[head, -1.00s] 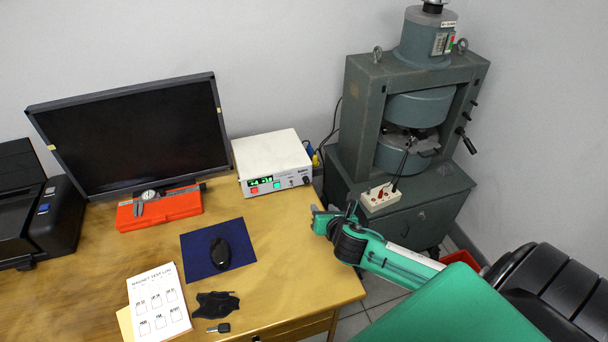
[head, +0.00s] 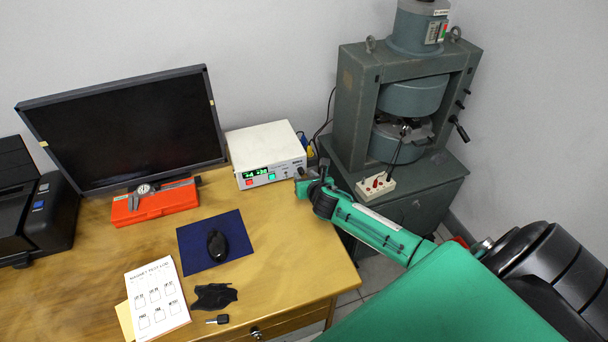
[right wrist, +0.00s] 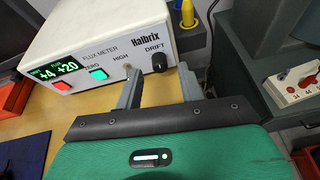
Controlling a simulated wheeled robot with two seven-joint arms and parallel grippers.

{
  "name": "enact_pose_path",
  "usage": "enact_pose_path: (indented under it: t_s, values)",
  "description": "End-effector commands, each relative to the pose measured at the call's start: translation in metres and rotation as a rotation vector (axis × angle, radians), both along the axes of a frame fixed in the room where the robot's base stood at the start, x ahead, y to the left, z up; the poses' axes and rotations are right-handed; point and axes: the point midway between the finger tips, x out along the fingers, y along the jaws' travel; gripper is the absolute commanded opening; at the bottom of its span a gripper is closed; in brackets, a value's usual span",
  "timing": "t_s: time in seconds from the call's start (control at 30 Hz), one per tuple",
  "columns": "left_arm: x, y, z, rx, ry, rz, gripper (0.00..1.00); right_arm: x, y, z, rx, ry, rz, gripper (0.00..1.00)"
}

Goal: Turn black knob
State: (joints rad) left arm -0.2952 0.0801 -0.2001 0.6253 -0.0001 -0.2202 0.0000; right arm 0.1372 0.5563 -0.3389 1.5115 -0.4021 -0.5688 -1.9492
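The black knob (right wrist: 158,62) marked DRIFT is on the front of a white flux meter (right wrist: 95,25), whose green display is lit. The meter also shows in the head view (head: 262,145), at the table's back right corner. My right gripper (right wrist: 159,70) is open and empty. In the right wrist view its fingers point at the meter's front, and the knob shows between the two fingertips; I cannot tell if they touch it. In the head view the right gripper (head: 304,182) is at the meter's right front corner and the knob is hard to make out. My left gripper is out of view.
A green press (head: 365,100) stands right of the table, with a white socket box (head: 376,186) on its base. A red case with a caliper (head: 160,203), a blue mat (head: 232,255) and a monitor (head: 125,130) are to the left. Table (head: 300,260) in front of the meter is bare.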

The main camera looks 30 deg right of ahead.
Motion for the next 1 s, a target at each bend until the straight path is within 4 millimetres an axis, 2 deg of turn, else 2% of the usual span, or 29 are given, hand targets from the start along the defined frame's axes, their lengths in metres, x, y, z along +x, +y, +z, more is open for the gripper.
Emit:
enact_pose_path:
  t_s: [0.2,0.53,0.57,0.7,0.77,1.0]
  values:
    - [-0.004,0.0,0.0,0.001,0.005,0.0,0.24,0.015,-0.004,-0.007,0.001,0.001,-0.001,0.39]
    - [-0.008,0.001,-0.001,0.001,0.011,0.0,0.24,0.017,-0.004,-0.008,0.001,0.0,0.001,0.39]
    - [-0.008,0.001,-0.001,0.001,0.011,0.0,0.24,0.017,-0.004,-0.008,0.001,0.0,0.001,0.38]
    - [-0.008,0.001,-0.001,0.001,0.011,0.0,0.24,0.017,-0.004,-0.008,0.0,0.0,0.001,0.1]
    - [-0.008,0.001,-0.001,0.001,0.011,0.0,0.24,0.017,-0.004,-0.008,0.0,0.0,0.001,0.0]
    - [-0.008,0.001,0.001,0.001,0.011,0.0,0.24,0.017,-0.004,-0.007,-0.011,0.003,0.001,0.0]
